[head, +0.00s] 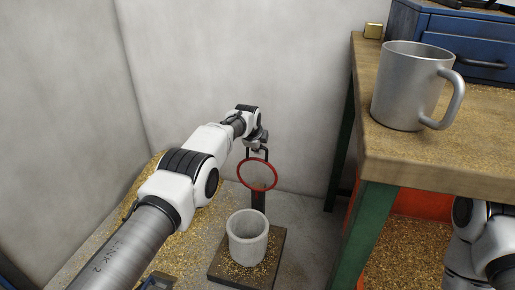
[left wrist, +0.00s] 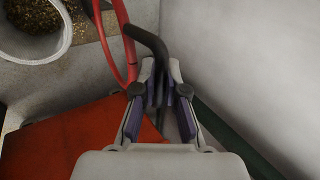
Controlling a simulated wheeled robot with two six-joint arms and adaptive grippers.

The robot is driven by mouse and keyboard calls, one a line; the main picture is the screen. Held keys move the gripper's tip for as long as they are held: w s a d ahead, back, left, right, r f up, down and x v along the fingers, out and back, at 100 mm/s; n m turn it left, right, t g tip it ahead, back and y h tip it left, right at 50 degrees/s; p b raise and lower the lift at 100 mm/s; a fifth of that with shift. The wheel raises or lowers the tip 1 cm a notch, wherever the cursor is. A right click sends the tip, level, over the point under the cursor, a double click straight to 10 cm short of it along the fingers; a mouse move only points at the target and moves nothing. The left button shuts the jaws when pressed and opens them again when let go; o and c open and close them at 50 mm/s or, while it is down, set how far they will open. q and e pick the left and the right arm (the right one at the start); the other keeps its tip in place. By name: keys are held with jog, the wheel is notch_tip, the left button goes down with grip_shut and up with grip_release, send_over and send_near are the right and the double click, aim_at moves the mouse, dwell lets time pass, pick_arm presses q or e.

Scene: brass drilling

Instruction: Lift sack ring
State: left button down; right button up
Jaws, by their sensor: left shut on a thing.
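A red ring (head: 241,184) hangs upright at the end of my left arm, above and behind a pale pot. A dark bent handle (head: 248,154) shows at its top. My left gripper (head: 260,147) is small in the head view. In the left wrist view my left gripper (left wrist: 161,88) is shut on the dark bent handle (left wrist: 149,40), with the red ring (left wrist: 129,55) just left of it. Only part of the ring shows there. My right gripper is out of view.
The pale pot (head: 235,245) stands on a dark board (head: 227,276) with a dark upright post (head: 258,203) behind it. A workbench (head: 433,166) with a metal mug (head: 403,90) and blue drawer box (head: 470,46) stands right. Brass chips litter the floor. Walls stand behind and left.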

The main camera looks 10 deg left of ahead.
pick_arm(q)
jog(key=c, duration=1.2)
grip_release()
jog(key=shift+r, duration=0.15)
jog(key=shift+s+r, duration=0.3)
jog(key=shift+r, duration=0.25)
jog(key=v, duration=1)
jog(key=shift+s, duration=0.3)
jog(key=shift+r, duration=0.1)
